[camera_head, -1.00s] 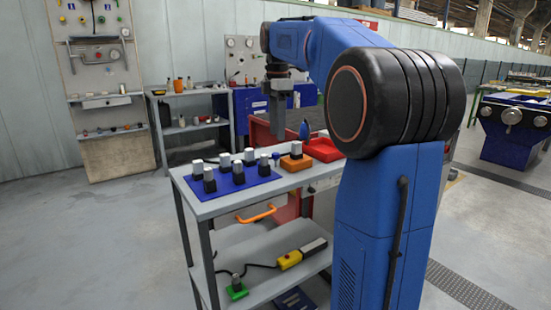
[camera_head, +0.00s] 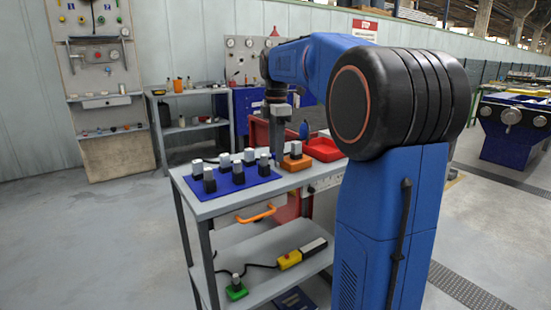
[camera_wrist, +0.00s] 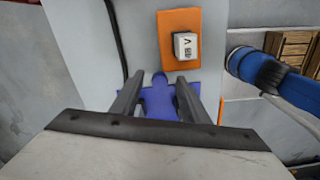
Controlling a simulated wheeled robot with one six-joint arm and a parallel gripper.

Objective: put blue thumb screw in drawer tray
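The blue thumb screw (camera_wrist: 160,77) shows in the wrist view as a round blue knob between my fingertips, with blue behind it. In the head view my gripper hides that spot. My gripper (camera_head: 279,138) points down, low over the back of the grey table (camera_head: 224,205), between the blue mat and the orange plate. In the wrist view my gripper (camera_wrist: 160,80) has its fingers apart, with the knob in the gap; contact cannot be told. An orange handle (camera_head: 256,214) shows under the tabletop. I cannot make out the inside of a drawer tray.
The blue mat (camera_head: 232,186) carries several dark blocks with grey tops. A grey-topped block stands on the orange plate (camera_wrist: 180,62), beside a red tray (camera_head: 324,148) and a blue upright thing (camera_head: 304,130). The lower shelf (camera_head: 265,272) holds a yellow-and-grey device.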

